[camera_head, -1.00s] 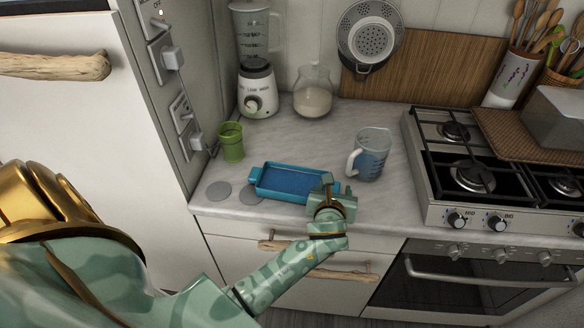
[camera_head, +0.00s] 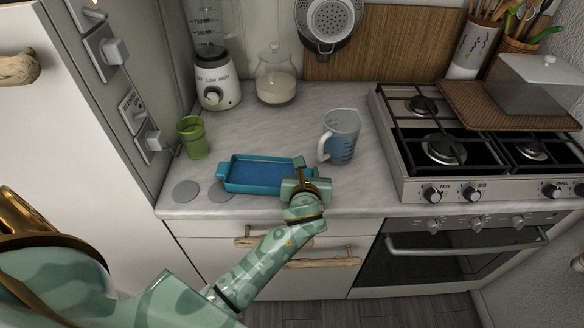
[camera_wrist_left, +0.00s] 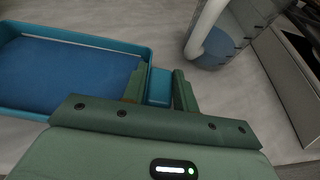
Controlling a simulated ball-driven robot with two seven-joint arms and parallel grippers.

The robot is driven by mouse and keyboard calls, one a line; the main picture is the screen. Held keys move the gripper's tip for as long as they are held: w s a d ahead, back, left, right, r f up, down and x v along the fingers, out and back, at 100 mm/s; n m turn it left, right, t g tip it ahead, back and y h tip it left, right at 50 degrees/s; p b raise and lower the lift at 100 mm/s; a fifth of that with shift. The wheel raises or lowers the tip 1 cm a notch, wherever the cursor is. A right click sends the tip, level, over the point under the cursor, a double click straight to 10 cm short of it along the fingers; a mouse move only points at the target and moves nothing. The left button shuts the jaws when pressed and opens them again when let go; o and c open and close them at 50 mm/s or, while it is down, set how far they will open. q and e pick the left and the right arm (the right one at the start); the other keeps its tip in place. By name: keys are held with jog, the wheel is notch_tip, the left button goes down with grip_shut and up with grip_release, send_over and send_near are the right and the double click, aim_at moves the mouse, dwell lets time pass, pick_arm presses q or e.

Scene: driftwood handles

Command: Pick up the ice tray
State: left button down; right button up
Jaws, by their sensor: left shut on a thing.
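The ice tray (camera_head: 258,174) is a blue rectangular tray with a handle tab at each end, near the front of the marble counter. It also shows at the upper left of the left wrist view (camera_wrist_left: 70,75). My left gripper (camera_head: 304,180) is at the tray's right end. In the left wrist view my left gripper (camera_wrist_left: 160,88) has its two fingers on either side of the tray's end tab, shut on it. The tray looks level; I cannot tell whether it is off the counter. My right gripper is not in view.
A measuring jug (camera_head: 341,138) stands close behind and right of the tray. A green cup (camera_head: 193,138) stands left behind it, and grey discs (camera_head: 186,191) lie at the front left. The gas stove (camera_head: 450,150) is at the right. The counter's middle is clear.

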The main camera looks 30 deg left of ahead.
pick_arm(q)
jog(key=shift+r, duration=0.1)
jog(key=shift+r+p, duration=0.4)
jog(key=shift+r, duration=0.2)
notch_tip(320, 180, up, 2)
jog(key=shift+r+p, duration=0.1)
jog(key=shift+p, duration=0.45)
jog(key=s+a+r+p, duration=0.2)
jog(key=s+r, duration=0.2)
jog(key=s, duration=0.2)
jog(key=s+a+r+p, duration=0.3)
jog(key=s+r, duration=0.2)
jog(key=s, duration=0.1)
jog(key=shift+s+a+r, duration=0.15)
jog(key=shift+s+r, duration=0.05)
jog(key=shift+s, duration=0.2)
